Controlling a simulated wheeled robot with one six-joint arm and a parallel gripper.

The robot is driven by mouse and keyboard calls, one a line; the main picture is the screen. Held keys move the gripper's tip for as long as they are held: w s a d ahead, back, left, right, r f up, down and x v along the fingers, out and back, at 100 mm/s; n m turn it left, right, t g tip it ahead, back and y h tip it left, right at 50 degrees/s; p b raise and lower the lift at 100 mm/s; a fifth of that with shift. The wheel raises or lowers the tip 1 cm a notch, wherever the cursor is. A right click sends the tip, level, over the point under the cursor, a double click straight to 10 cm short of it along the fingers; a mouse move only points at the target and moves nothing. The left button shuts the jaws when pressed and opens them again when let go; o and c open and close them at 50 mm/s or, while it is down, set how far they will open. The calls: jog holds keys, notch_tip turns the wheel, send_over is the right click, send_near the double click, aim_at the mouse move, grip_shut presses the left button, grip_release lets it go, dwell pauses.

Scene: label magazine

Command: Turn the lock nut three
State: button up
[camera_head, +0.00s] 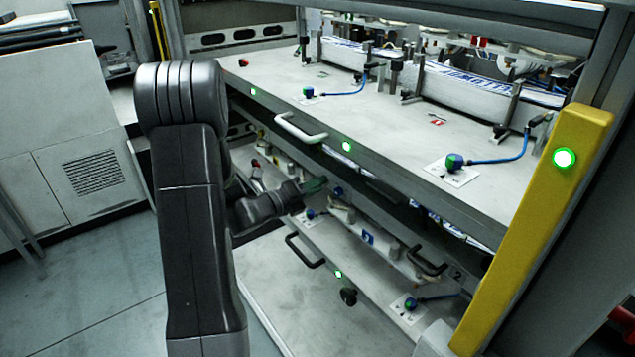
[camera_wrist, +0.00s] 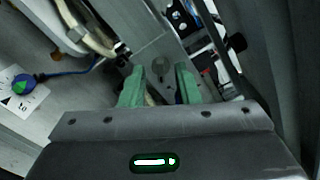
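My gripper (camera_head: 313,186) reaches into the gap between the upper and lower shelves of the machine. In the wrist view its two green fingers (camera_wrist: 159,75) stand apart, with a clear gap between the tips. In the head view my arm and the upper shelf hide most of this area.
The upper shelf (camera_head: 390,135) overhangs my gripper, with a white handle (camera_head: 300,130) at its front edge. The lower shelf carries black handles (camera_head: 304,251) and a blue-green knob (camera_head: 410,304). Another blue-green knob with a blue cable (camera_wrist: 22,84) lies left in the wrist view. A yellow post (camera_head: 535,225) stands right.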

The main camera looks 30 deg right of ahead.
jog(key=shift+d, duration=0.4)
jog(key=shift+c, duration=0.2)
grip_shut()
